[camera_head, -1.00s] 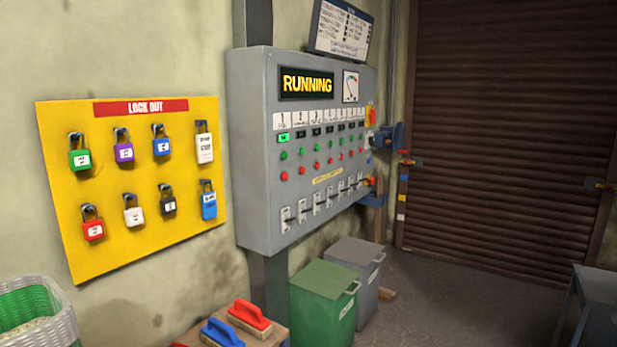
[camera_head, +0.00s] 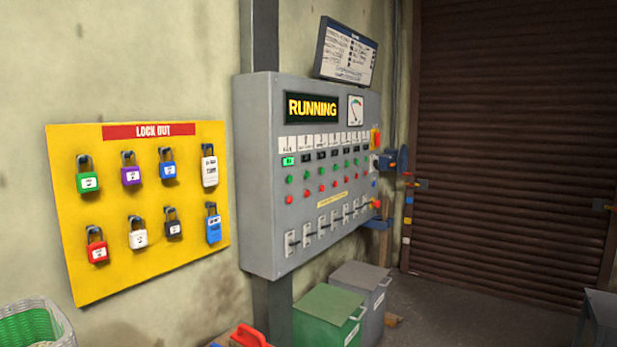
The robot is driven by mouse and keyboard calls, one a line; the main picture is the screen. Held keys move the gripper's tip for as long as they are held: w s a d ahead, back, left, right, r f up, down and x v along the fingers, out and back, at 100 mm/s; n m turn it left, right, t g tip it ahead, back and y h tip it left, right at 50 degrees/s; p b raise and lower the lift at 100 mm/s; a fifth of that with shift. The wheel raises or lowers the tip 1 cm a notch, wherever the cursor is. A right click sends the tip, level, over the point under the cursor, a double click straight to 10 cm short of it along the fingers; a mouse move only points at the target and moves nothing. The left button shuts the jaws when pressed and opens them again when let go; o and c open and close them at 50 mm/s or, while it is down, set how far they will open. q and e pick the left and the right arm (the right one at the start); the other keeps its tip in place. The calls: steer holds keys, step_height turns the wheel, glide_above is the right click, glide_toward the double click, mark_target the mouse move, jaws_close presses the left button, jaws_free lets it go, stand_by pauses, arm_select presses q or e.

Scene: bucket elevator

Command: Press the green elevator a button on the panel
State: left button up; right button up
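Below a row of white labels is a row of small indicator windows; the leftmost one (camera_head: 288,161) is lit green. Under these are a row of green buttons, the leftmost green button (camera_head: 289,180) among them, and a row of red buttons (camera_head: 289,199). The label lettering is too small to read. Levers (camera_head: 291,242) line the panel's bottom. Neither gripper is in view.
A yellow LOCK OUT board (camera_head: 130,195) with several padlocks hangs left of the panel. A green bin (camera_head: 325,320) and a grey bin (camera_head: 363,283) stand below the panel. A basket (camera_head: 35,325) is at lower left.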

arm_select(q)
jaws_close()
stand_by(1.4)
